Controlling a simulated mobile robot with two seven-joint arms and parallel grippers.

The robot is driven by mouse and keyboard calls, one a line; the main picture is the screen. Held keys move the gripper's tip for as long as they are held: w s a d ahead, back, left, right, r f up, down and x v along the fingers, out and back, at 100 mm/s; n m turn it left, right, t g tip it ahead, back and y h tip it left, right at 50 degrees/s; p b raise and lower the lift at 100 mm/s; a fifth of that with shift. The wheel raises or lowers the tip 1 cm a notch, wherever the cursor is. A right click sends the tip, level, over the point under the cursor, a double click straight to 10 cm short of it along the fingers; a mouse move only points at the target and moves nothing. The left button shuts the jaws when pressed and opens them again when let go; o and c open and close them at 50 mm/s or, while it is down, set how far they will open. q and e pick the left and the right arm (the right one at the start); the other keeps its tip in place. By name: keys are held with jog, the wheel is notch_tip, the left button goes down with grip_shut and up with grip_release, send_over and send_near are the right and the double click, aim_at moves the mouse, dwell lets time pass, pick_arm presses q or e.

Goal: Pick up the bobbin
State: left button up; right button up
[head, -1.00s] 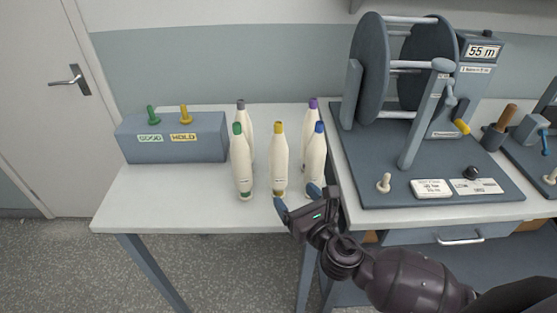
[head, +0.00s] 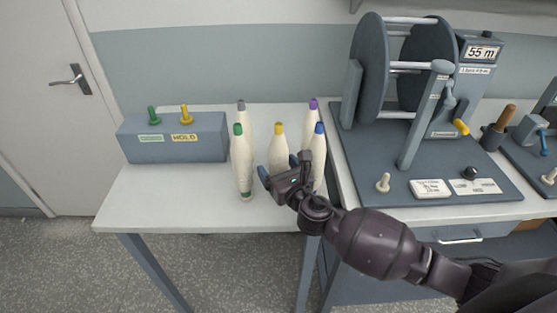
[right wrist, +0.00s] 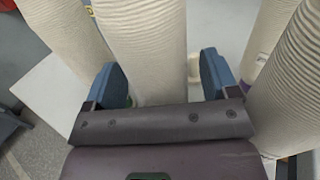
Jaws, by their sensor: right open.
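Several cream bobbins stand upright on the white table. In the right wrist view, a ribbed cream bobbin (right wrist: 145,45) rises between my two open blue fingers, with a visible gap at the right finger. Contact at the left finger cannot be told. My left gripper is not seen.
A grey-blue box (head: 175,140) with a green and a yellow peg and a HOLD label stands left of the bobbins. A winding machine (head: 370,75) stands on a blue base at right. The table's front left (head: 160,205) is clear. Neighbouring bobbins stand close on both sides.

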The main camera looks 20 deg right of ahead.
jog(key=c, duration=1)
jog(key=shift+c, duration=0.2)
jog(key=shift+r, duration=0.15)
